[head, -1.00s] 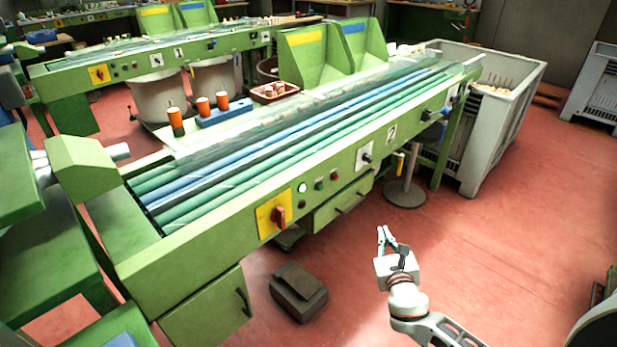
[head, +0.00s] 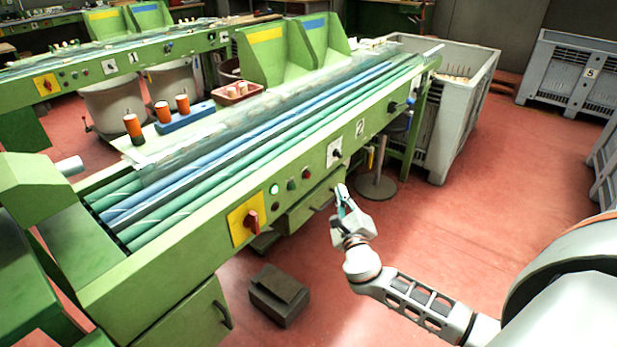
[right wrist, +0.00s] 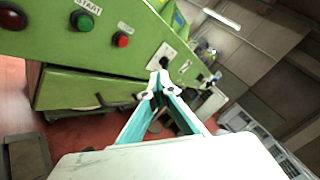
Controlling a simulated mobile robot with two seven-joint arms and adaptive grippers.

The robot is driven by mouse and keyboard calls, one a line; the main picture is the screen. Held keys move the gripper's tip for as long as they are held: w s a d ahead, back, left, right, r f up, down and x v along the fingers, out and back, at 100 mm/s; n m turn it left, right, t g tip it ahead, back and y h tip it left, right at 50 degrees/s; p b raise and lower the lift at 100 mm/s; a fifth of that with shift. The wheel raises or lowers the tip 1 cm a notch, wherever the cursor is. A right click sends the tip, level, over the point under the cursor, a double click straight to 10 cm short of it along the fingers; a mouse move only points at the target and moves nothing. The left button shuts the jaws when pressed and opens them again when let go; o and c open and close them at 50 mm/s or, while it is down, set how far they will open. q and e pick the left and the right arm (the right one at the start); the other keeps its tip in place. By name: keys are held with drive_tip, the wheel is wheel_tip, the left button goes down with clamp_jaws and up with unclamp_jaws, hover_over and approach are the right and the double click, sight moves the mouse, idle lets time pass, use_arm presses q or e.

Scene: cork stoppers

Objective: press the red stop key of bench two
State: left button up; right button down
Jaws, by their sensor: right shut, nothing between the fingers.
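Bench two is the green conveyor bench (head: 190,262) marked "2", with blue and green belts along its top. Its red stop key (head: 306,172) is a small red button on the front panel, right of a green start key (head: 291,185). In the right wrist view the red key (right wrist: 122,40) is at upper left, right of the green key (right wrist: 85,21) labelled START. My right gripper (head: 341,188) is shut and empty, in front of the panel and to the right of the red key, apart from it. Its fingertips (right wrist: 161,86) meet below and right of the key. My left gripper is not in view.
A yellow plate with a red rotary switch (head: 250,220) and a white lamp (head: 274,190) sit left of the keys. A black knob (head: 336,153) is to the right. A dark pedal box (head: 279,294) lies on the floor. Open red floor is at right.

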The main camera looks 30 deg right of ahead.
sight(308, 176)
drive_tip(key=w+a+b, duration=0.1)
drive_tip(key=w+a, duration=0.2)
drive_tip(key=w, duration=0.4)
drive_tip(key=shift+w+b, duration=0.2)
drive_tip(key=shift+b, duration=0.2)
idle(1.0)
drive_tip(key=shift+w+a, duration=0.1)
drive_tip(key=shift+w+a, duration=0.1)
drive_tip(key=shift+w, duration=0.2)
